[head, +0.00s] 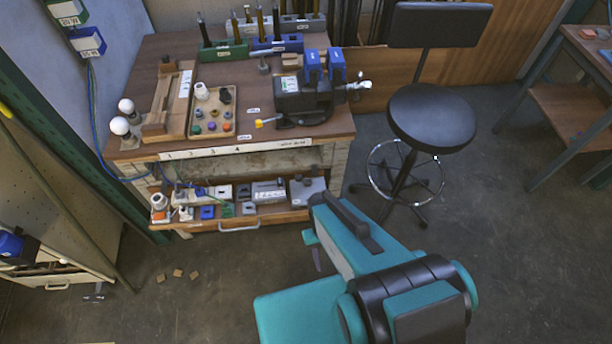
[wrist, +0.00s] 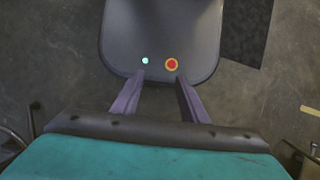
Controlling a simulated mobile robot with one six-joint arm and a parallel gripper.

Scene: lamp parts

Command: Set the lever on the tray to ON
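A shallow tan tray (head: 213,128) lies on the workbench top. It holds a white round fitting (head: 202,91), several small coloured knobs and a small dark part (head: 225,96) at its back right. I cannot tell whether that dark part is the lever, nor which position any lever is in. My gripper (wrist: 160,78) shows two purple fingers, apart with nothing between them, in the wrist view. It points down away from the bench, and the tray is not in that view. In the head view my teal arm hides most of the gripper.
The workbench (head: 160,62) also carries a dark machine (head: 300,97) right of the tray and two white bulbs (head: 120,126) at its left edge. A black stool (head: 432,118) stands to the right.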

